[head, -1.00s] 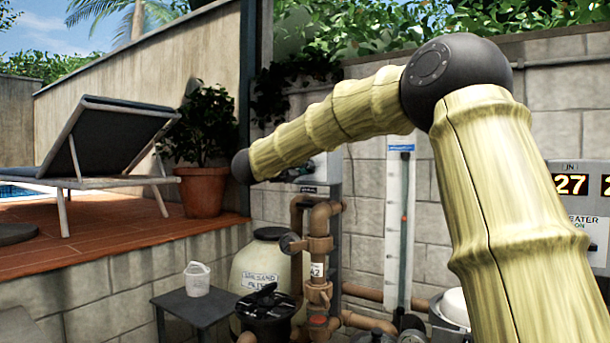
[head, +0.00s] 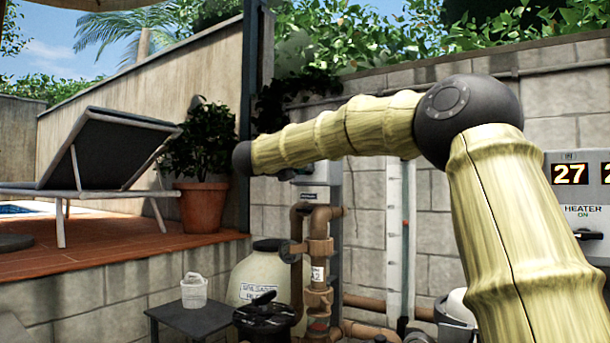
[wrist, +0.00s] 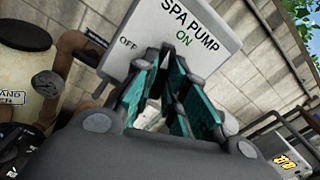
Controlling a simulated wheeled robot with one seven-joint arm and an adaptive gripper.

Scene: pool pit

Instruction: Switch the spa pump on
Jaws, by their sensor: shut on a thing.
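The spa pump switch box (wrist: 200,28) is a light grey panel lettered SPA PUMP, with ON at the top and OFF at the left. It fills the upper middle of the wrist view, tilted. In the head view the box (head: 322,178) is on a post by the block wall, partly behind my forearm. My gripper (wrist: 166,62) has its teal-padded fingers closed together at the front of the box, below the word ON. It is shut on the switch handle, which the fingers hide. I cannot tell which mark the handle points to.
Brown pipes and valves (head: 318,250) stand below the box, beside a cream sand filter (head: 258,275). A small dark table (head: 190,318) holds a white bucket (head: 194,292). A heater panel (head: 580,200) reading 27 is at the right. A lounger (head: 105,150) and potted plant (head: 202,207) are on the deck.

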